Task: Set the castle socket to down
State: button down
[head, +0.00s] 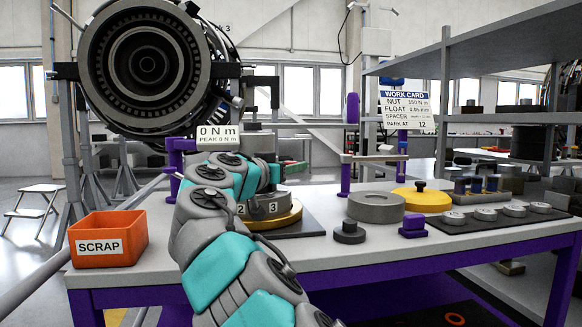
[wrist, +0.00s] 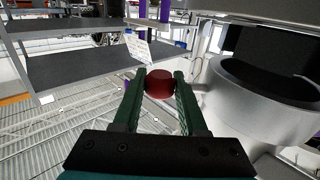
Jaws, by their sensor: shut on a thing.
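In the wrist view my gripper (wrist: 160,76) is shut on a red round knob (wrist: 159,86), one finger on each side. I cannot tell for sure which part is the castle socket. In the head view my gripper (head: 274,173) is at the bench fixture, above a grey numbered ring (head: 271,207) on a gold base (head: 286,220). My arm hides much of the fixture. A display (head: 217,134) reads 0 N m, peak 0 N m.
An orange scrap bin (head: 108,239) stands at the bench's left. A grey ring (head: 376,207), dark knob-like part (head: 349,233), yellow disc (head: 422,199) and purple block (head: 413,227) lie to the right. A work card (head: 407,108) stands behind. An engine (head: 147,66) hangs at upper left.

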dwell(0.3)
notch_tip(320, 180, down, 4)
jog(key=b, duration=0.4)
jog(key=shift+r, duration=0.15)
jog(key=shift+c, duration=2.2)
grip_release()
jog(key=b+v, duration=0.1)
jog(key=v, duration=0.7)
jog(key=shift+r, duration=0.1)
